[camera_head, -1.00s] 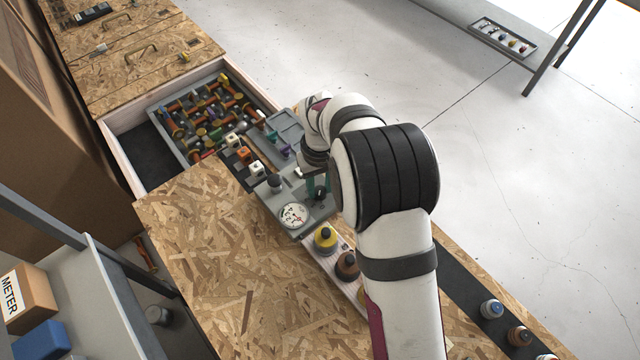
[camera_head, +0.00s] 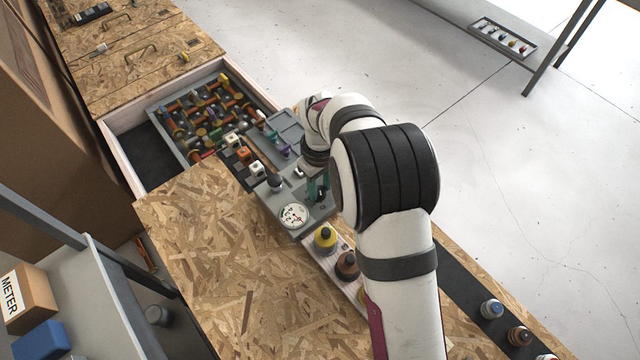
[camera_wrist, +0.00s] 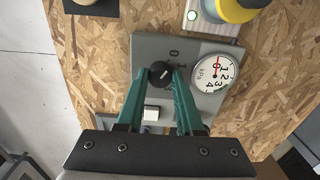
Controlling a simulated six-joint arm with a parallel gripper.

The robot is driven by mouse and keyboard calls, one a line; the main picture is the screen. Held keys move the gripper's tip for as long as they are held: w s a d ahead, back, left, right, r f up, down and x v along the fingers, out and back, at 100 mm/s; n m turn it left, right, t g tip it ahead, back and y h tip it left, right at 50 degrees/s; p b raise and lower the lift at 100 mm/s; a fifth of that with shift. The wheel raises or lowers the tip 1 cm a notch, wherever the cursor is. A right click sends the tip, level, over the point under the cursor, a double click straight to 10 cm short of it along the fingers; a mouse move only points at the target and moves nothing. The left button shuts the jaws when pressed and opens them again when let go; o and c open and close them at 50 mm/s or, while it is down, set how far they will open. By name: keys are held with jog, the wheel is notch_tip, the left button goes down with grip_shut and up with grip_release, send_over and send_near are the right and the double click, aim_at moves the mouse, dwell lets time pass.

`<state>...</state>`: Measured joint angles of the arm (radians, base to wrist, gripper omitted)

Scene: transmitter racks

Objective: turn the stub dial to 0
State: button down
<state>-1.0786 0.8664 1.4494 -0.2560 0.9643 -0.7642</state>
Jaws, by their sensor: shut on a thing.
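The stub dial (camera_wrist: 160,73) is a small black knob with a pale pointer line, on a grey panel (camera_wrist: 147,48). A "0" mark is printed on the panel just above the dial and slightly right of it in the wrist view. The pointer line seems to slant up and right; its exact setting is too small to tell. My gripper (camera_wrist: 163,76) has its two teal fingers on either side of the dial, shut on it. In the head view the gripper (camera_head: 318,188) is partly hidden by my arm, and the dial is hard to make out.
A round kPa gauge (camera_wrist: 213,76) with a red needle sits right of the dial in the wrist view. A white square button (camera_wrist: 152,112) lies close below. The wooden tabletop (camera_head: 230,270) is mostly clear.

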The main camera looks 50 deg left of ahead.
aim_at(320, 190)
jog(key=shift+r, duration=0.1)
jog(key=c, duration=0.5)
grip_release()
jog(key=shift+c, duration=0.2)
notch_tip(320, 190, up, 16)
